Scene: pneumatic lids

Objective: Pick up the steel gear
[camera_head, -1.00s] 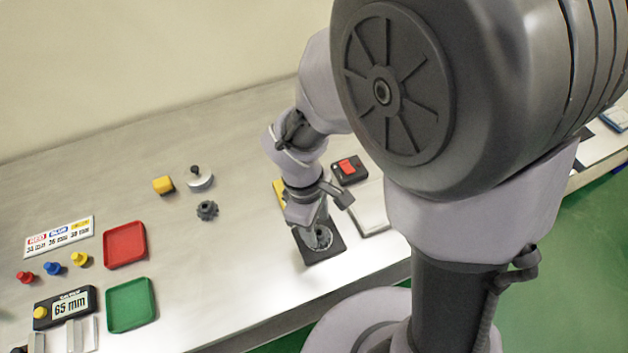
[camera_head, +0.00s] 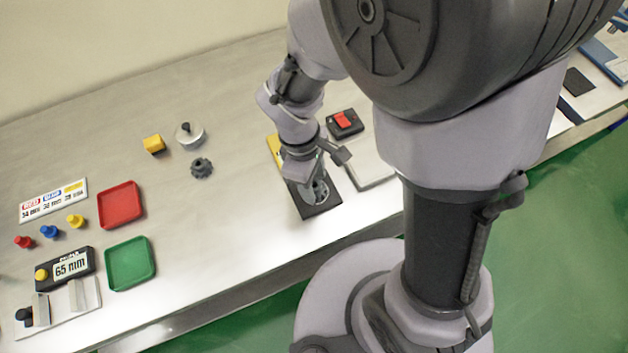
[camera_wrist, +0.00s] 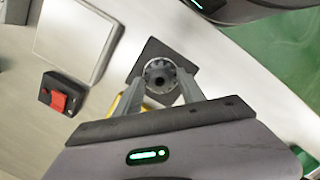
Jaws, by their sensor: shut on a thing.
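The steel gear (camera_wrist: 160,76) is a grey toothed ring with a dark centre hole, seen from above in the wrist view. My gripper (camera_wrist: 160,82) has one finger on each side of it and is shut on it. In the head view my gripper (camera_head: 318,190) points down over a dark plate (camera_head: 325,209) near the table's front edge; the gear is mostly hidden there by the fingers. The dark plate also shows behind the gear in the wrist view (camera_wrist: 153,46). I cannot tell whether the gear touches the plate.
A darker gear (camera_head: 202,168) lies left of my gripper, near a silver round part (camera_head: 189,136) and a yellow block (camera_head: 154,144). A red-button box (camera_head: 345,123) and a pale flat panel (camera_head: 372,172) are close on the right. Red (camera_head: 120,205) and green (camera_head: 130,263) trays stand left.

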